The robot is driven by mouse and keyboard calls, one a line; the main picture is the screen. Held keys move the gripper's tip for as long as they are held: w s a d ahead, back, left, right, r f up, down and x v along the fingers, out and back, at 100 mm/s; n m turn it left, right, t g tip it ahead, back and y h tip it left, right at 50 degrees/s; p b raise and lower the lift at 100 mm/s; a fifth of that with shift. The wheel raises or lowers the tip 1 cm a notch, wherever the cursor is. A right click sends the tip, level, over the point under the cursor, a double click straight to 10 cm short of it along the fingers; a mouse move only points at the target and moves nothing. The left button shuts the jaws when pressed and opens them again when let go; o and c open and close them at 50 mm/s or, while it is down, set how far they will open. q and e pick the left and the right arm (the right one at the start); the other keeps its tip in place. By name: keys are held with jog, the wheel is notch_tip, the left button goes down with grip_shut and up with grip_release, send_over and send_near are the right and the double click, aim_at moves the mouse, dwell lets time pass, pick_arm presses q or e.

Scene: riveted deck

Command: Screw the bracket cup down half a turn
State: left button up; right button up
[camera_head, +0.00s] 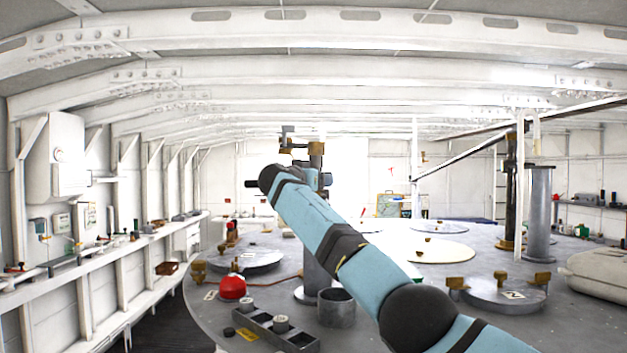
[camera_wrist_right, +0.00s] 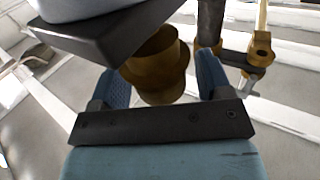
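The bracket cup (camera_wrist_right: 152,62) is a brass, stepped round piece in the right wrist view. It sits between the two blue fingers of my right gripper (camera_wrist_right: 162,82). The fingers are apart, with a visible gap between the cup and the finger on the right; contact on the left side is unclear. In the head view my right arm reaches up from the lower right to the top of a grey post (camera_head: 312,278), and its wrist hides the gripper and the cup there. A brass fitting (camera_head: 316,150) shows above the wrist. My left gripper is not in view.
A dark-edged block (camera_wrist_right: 115,45) hangs close over the gripper in the wrist view. On the round grey deck stand a red dome (camera_head: 232,287), a grey can (camera_head: 336,307), a slotted tray (camera_head: 290,341) and a hatch lid with brass clamps (camera_head: 497,293).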

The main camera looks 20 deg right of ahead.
jog(key=shift+s+a+f+b, duration=0.15)
jog(key=shift+s+a+b, duration=0.2)
jog(key=shift+a, duration=0.1)
jog(key=b+v, duration=0.5)
jog(key=v, duration=0.7)
jog(key=shift+s+a, duration=0.2)
jog(key=shift+s, duration=0.05)
